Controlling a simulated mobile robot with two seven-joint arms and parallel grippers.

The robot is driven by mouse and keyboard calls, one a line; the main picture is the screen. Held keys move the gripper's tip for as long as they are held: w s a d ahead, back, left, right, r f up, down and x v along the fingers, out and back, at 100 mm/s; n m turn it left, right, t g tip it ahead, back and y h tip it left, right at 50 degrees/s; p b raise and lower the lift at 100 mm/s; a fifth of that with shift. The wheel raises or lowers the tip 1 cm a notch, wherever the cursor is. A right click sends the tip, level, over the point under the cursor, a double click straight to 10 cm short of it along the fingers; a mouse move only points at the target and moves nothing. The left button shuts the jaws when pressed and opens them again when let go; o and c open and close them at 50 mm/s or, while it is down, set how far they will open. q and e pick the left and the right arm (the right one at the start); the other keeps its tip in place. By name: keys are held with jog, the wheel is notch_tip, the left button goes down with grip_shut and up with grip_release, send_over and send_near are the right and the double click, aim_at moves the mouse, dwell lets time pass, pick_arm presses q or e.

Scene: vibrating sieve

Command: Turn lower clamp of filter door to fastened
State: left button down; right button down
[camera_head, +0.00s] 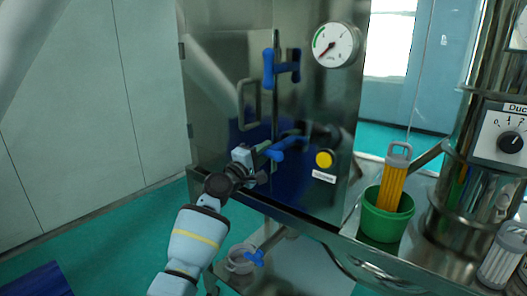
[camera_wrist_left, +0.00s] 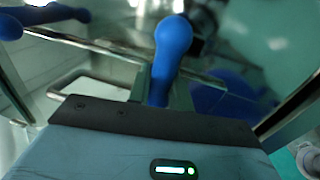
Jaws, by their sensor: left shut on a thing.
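The filter door (camera_head: 220,95) is a shiny metal panel on the front of the steel cabinet, with a bar handle (camera_head: 249,103). The lower clamp (camera_head: 290,142) is blue and sits at the door's right edge, its handle reaching down and left toward my gripper. My left gripper (camera_head: 264,150) is shut on the end of that handle. In the left wrist view the round blue end of the lower clamp (camera_wrist_left: 173,38) stands up between the fingers (camera_wrist_left: 163,88). The upper clamp (camera_head: 281,67) is blue, higher on the same edge, with its long grip upright. My right gripper is out of view.
A pressure gauge (camera_head: 336,45) and a yellow button (camera_head: 324,159) are on the cabinet right of the clamps. A green bucket (camera_head: 386,220) holding a yellow filter (camera_head: 392,184) stands at the right.

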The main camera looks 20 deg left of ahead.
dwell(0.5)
pick_arm(q)
jog(key=c, duration=1.3)
grip_release()
jog(key=shift+p+v, duration=0.7)
jog(key=shift+v, duration=3.2)
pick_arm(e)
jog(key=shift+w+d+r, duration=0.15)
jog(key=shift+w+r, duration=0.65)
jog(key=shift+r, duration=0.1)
pick_arm(q)
jog(key=shift+f, duration=0.15)
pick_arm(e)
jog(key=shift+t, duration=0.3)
